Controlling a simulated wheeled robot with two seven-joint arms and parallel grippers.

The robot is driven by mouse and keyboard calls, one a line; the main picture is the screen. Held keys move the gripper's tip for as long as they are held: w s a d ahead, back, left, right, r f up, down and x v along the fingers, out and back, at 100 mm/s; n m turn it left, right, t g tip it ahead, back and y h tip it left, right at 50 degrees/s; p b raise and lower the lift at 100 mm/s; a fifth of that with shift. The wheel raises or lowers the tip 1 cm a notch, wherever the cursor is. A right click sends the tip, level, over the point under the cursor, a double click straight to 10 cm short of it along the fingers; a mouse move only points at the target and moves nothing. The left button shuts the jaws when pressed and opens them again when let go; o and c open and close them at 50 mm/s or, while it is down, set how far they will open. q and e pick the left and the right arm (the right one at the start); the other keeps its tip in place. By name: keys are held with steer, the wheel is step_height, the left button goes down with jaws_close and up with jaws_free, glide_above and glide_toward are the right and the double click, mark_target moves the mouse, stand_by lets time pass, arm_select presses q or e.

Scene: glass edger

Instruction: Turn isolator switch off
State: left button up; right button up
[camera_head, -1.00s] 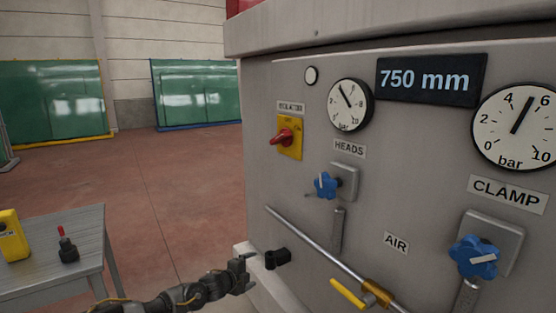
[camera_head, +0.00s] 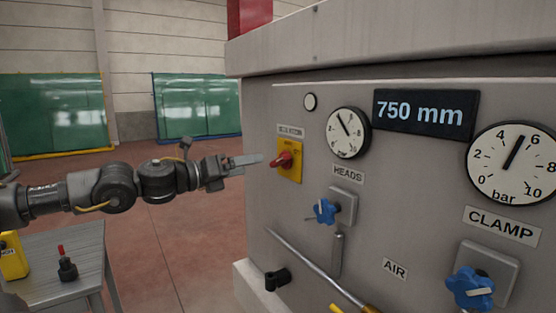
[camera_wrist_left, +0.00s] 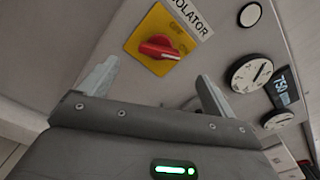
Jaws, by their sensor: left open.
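The isolator switch is a red knob (camera_head: 284,159) on a yellow plate (camera_head: 291,172), on the left part of the grey machine panel, under a label. In the left wrist view the red knob (camera_wrist_left: 158,48) sits on its yellow plate (camera_wrist_left: 142,34) beside the "ISOLATOR" label (camera_wrist_left: 188,15). My left gripper (camera_head: 250,160) is just left of the knob, at about its height, with its fingers pointing at it. In the left wrist view the gripper (camera_wrist_left: 155,85) has its fingers spread apart, with the knob beyond and between them, and nothing held. My right gripper is not in view.
Right of the switch are a round gauge (camera_head: 347,132), a blue HEADS knob (camera_head: 325,211), a 750 mm display (camera_head: 425,112) and a blue CLAMP knob (camera_head: 469,288). A black fitting (camera_head: 277,279) sticks out below. A grey side table (camera_head: 90,245) stands at the lower left.

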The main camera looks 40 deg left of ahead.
mark_target(275, 161)
arm_select(q)
steer(key=p+x, duration=0.7)
steer(key=x, duration=0.2)
steer(key=shift+w+d+r, duration=0.1)
steer(key=shift+w+r, duration=0.05)
steer(key=shift+w, duration=0.2)
steer(key=shift+w+d, duration=0.15)
steer(key=shift+w, duration=0.3)
steer(key=c, duration=1)
steer(key=shift+o, duration=0.2)
